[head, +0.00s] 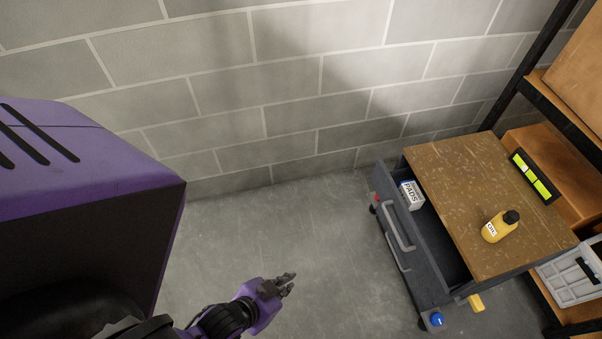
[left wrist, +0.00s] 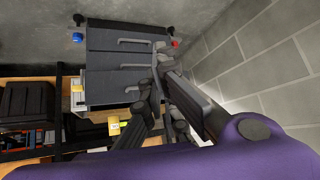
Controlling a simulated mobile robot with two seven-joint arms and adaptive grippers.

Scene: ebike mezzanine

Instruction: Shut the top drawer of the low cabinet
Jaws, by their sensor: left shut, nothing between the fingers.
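The low cabinet (head: 452,172) stands at the right in the head view, with a worn wooden top. Its top drawer (head: 428,262) is pulled out toward the left, with a grey bar handle (head: 396,226) on its front. A white box marked PADS (head: 411,195) is inside it. My left gripper (head: 286,284) is shut and empty, left of the drawer front and apart from it. In the left wrist view the cabinet (left wrist: 112,48) appears upside down, with several bar handles, and the left gripper's fingers (left wrist: 160,62) partly cover its drawer fronts. My right gripper is not in view.
A shelf rack with a grey crate (head: 572,276) is at the right. A block wall (head: 290,100) is behind. Floor left of the cabinet is clear.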

